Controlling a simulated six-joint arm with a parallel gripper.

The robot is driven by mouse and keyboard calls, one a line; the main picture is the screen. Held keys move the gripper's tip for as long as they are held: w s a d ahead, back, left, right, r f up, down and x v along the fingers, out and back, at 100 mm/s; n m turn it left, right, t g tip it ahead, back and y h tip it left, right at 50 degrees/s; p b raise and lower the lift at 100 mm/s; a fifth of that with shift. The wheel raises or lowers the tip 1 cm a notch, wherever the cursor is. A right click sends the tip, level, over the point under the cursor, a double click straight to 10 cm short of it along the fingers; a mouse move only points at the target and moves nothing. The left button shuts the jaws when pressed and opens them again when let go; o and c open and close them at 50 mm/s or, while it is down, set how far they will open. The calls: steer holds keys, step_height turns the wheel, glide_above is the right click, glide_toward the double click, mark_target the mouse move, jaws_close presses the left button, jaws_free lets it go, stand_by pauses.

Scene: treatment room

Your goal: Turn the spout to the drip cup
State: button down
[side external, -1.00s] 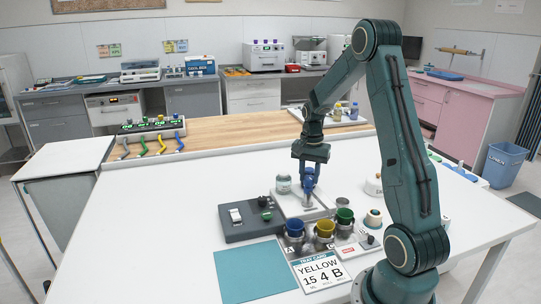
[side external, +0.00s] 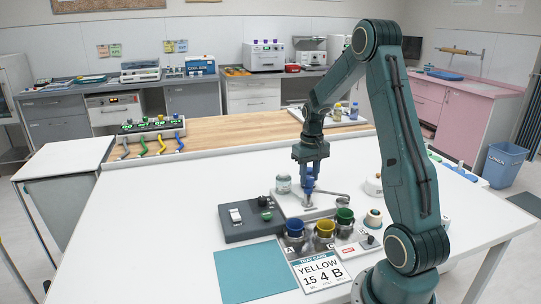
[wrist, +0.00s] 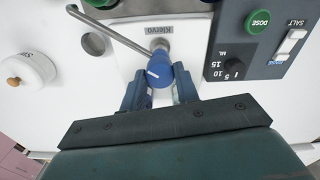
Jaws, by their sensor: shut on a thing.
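The thin metal spout (side external: 333,194) belongs to a tap on a white base plate (wrist: 137,72) marked Kiervo. The tap has a blue knob (wrist: 158,72) with a white mark. My gripper (side external: 309,178) points down and is shut on this knob, its two blue fingers (wrist: 160,90) on either side. In the side view the spout runs right from the tap, its bent end near the green cup (side external: 344,215). In the wrist view it runs to the upper left, past a grey round piece (wrist: 93,43). I cannot tell which vessel is the drip cup.
A blue cup (side external: 294,228) and a yellow cup (side external: 324,229) stand in front of the tap. A lidded white pot (wrist: 27,70) stands to the right. The table's left is clear.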

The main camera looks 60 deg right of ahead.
steer(key=n, duration=0.5)
steer(key=shift+r+n, duration=0.1)
steer(key=shift+n, duration=0.3)
steer(key=c, duration=1)
jaws_free()
steer(key=shift+c, duration=0.2)
steer(key=shift+r, duration=0.1)
step_height(320, 180, up, 14)
steer(key=shift+f, duration=0.2)
steer(key=shift+a, duration=0.1)
